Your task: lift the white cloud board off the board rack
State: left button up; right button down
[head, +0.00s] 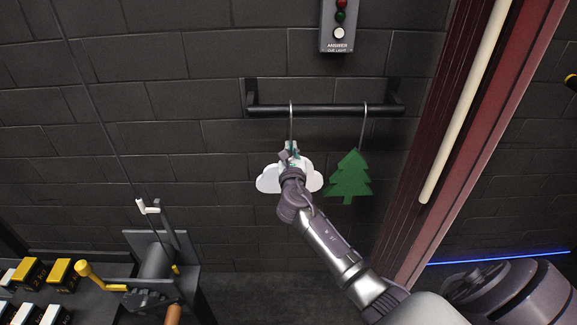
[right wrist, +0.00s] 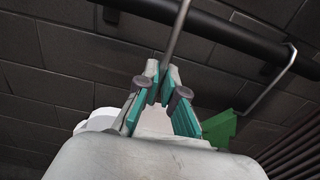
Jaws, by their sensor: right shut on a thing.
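The white cloud board (head: 267,181) hangs by a metal hook from the black bar of the board rack (head: 325,109) on the dark brick wall. My right gripper (head: 291,156) is in front of the cloud's upper middle and hides part of it. In the right wrist view its teal-padded fingers (right wrist: 163,92) are closed together at the foot of the hook rod, and the white board (right wrist: 100,119) shows behind them. The hook still reaches up to the bar. My left gripper is in neither view.
A green tree board (head: 349,178) hangs from the same bar just to the right. A cue light box (head: 339,25) is above the rack. A dark red post (head: 425,150) stands at the right. A winch with a yellow handle (head: 92,273) is at the lower left.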

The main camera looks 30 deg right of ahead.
jog(key=shift+p+v, duration=0.85)
jog(key=shift+v, duration=1.75)
jog(key=shift+r, duration=0.15)
